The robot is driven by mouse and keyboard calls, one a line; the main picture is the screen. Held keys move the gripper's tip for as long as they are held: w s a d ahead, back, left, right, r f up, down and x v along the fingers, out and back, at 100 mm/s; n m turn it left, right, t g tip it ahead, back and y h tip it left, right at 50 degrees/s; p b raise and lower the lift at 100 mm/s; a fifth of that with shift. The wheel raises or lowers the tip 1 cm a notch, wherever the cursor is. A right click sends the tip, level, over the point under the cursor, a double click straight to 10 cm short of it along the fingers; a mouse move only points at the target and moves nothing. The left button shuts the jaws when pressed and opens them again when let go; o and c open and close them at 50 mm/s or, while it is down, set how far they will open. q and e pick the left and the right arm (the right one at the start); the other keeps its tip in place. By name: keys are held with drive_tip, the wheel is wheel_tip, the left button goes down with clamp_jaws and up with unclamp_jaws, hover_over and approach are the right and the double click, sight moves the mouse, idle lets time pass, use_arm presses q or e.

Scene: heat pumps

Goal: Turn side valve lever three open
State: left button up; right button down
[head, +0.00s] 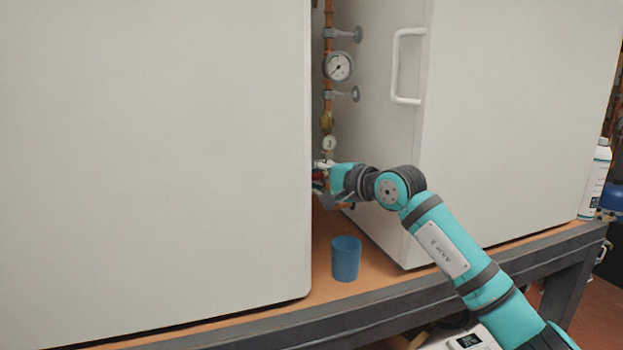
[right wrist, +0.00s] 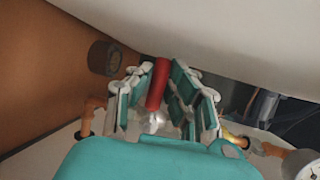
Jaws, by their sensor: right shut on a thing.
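The red valve lever (right wrist: 158,85) stands between the fingers of my right gripper (right wrist: 167,92) in the right wrist view, with a bright metal valve part (right wrist: 154,122) at its lower end. The gripper is shut on the lever. In the head view my right gripper (head: 321,178) reaches into the gap between two white cabinets, at the foot of the copper pipe (head: 328,45). Only a little red of the lever (head: 319,176) shows there; the gripper and the left cabinet hide most of the valve. My left gripper is in neither view.
The left cabinet (head: 150,150) and right cabinet (head: 510,120) wall in the narrow gap. A blue cup (head: 346,260) stands on the bench (head: 325,285) below my right arm. A pressure gauge (head: 339,66) and white handle (head: 397,65) are above. A white bottle (head: 595,180) stands far right.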

idle(0.3)
drive_tip(key=shift+f, duration=0.1)
drive_tip(key=w+d+f+n+t+h+b, duration=0.1)
drive_tip(key=d+f+n+h+b, duration=0.4)
drive_tip(key=n+h+b, duration=0.3)
drive_tip(key=shift+w+d+f+n+h+b, duration=0.35)
drive_tip(key=shift+f+n+b, duration=0.45)
drive_tip(key=shift+n, duration=1.3)
drive_tip(key=c, duration=1.3)
unclamp_jaws()
drive_tip(key=shift+r, duration=0.1)
drive_tip(key=shift+o, duration=0.2)
drive_tip(key=shift+t, duration=0.3)
